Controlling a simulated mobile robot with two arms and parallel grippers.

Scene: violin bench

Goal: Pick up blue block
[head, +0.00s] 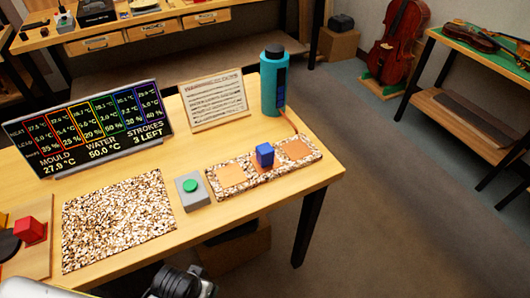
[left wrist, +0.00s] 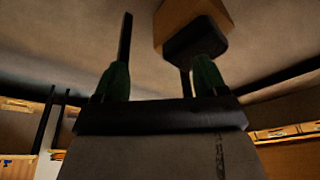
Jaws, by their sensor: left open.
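The blue block (head: 265,154) stands upright on the middle orange patch of a speckled strip (head: 213,183) near the right end of the bench. Nothing touches it from above. My left gripper (left wrist: 160,50) shows in the left wrist view with its two dark fingers apart and nothing visible between them. The block does not show in that view. In the head view only parts of my arm show at the bottom left edge, well away from the block. My right gripper is in neither view.
A green button on a grey box (head: 192,191) is left of the strip. A teal bottle (head: 272,82) stands behind it. A speckled mat (head: 117,222), a display (head: 88,127), a text board (head: 213,101) and a red block (head: 29,229) are on the bench (head: 180,150).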

